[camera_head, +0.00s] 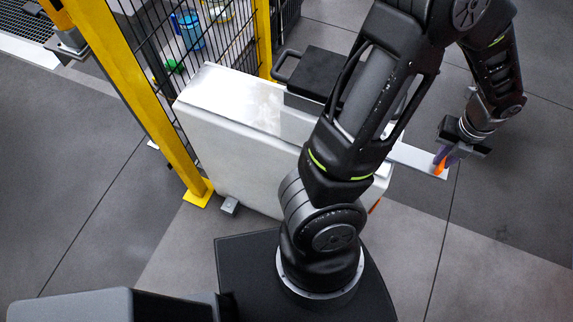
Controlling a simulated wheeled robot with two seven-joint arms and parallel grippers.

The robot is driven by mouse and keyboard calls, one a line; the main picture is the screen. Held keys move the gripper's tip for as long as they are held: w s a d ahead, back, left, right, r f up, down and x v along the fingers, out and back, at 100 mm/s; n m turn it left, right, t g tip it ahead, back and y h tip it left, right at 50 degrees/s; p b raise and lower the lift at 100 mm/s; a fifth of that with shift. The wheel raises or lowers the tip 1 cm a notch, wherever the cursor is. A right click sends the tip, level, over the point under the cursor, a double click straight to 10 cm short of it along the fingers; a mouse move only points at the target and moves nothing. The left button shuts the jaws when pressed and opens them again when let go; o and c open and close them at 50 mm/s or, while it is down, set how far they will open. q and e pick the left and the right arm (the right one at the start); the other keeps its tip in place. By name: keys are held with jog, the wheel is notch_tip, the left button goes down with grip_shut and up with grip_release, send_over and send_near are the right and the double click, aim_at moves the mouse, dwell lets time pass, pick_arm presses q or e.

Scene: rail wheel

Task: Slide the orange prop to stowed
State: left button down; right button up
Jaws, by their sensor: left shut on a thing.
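The orange prop (440,167) shows as a small orange piece at the right end of a pale flat rail (416,160). The rail sticks out to the right from behind my arm, beside the white box-like body (240,145). The fingers hide part of the prop, and my arm hides the middle of the rail. My right gripper is not in view.
A yellow-framed black mesh fence (145,95) stands at the left. Behind the mesh are a blue container (190,30) and a green item (174,66). The grey floor at the right is clear.

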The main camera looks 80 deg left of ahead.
pick_arm(q)
jog(key=shift+s, duration=0.1)
dwell(0.3)
jog(key=shift+s+a, duration=0.6)
jog(key=shift+s, duration=0.2)
jog(key=shift+s+a, duration=0.55)
jog(key=shift+s, duration=0.2)
jog(key=shift+s+a+p, duration=0.1)
jog(key=shift+p, duration=0.2)
jog(key=shift+s+a, duration=0.55)
jog(key=shift+s, duration=0.25)
jog(key=shift+s+a, duration=0.5)
jog(key=shift+s, duration=0.25)
jog(key=shift+s+a+p, duration=0.1)
jog(key=shift+p, duration=0.2)
jog(key=shift+s+a, duration=0.55)
jog(key=shift+s, duration=0.25)
jog(key=shift+s+a, duration=0.5)
jog(key=shift+s, duration=0.25)
jog(key=shift+s+p, duration=0.1)
jog(key=shift+p, duration=0.2)
